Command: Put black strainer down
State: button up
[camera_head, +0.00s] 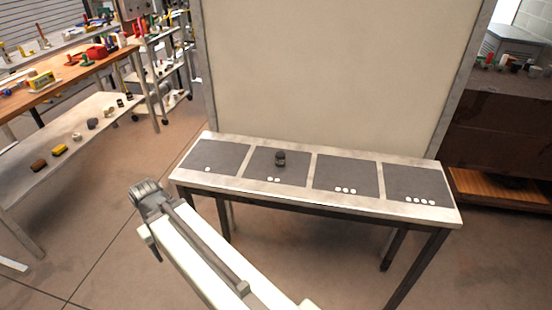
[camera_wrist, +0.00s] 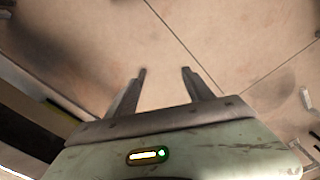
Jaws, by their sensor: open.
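A small black object (camera_head: 280,158), which looks like the black strainer, stands on the second dark panel from the left on the narrow table (camera_head: 300,201). My gripper (camera_head: 146,190) is off the table's left end, apart from the black object. In the wrist view, the two fingers of my gripper (camera_wrist: 164,72) are spread with nothing between them. Only floor shows beyond the fingertips there. The black object is not visible in the wrist view.
The table has dark panels marked with white dots, and the other panels (camera_head: 346,176) are bare. A pale board (camera_head: 330,70) rises behind it. A workbench (camera_head: 75,68) and lower shelf (camera_head: 75,128) with small items stand at left. Floor between is clear.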

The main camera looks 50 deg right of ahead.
notch_tip(320, 180, up, 12)
jog(key=w+d+r+p, duration=0.1)
jog(key=w+d+p, duration=0.1)
jog(key=p, duration=0.9)
notch_tip(320, 180, up, 6)
jog(key=m+t+h+p, duration=0.1)
jog(key=m+t+p, duration=0.25)
jog(key=p, duration=0.25)
send_over(281, 154)
jog(key=s, duration=0.4)
jog(key=f+b, duration=0.1)
jog(key=w+f+n+b, duration=0.1)
jog(key=b, duration=0.1)
jog(key=shift+w+f+t, duration=0.2)
jog(key=shift+f+t, duration=0.05)
jog(key=shift+t, duration=0.1)
jog(key=b+x, duration=0.5)
jog(key=shift+w+a, duration=0.2)
jog(key=shift+a, duration=0.1)
jog(key=shift+r, duration=0.1)
jog(key=shift+c, duration=0.7)
grip_shut()
jog(key=shift+r, duration=0.1)
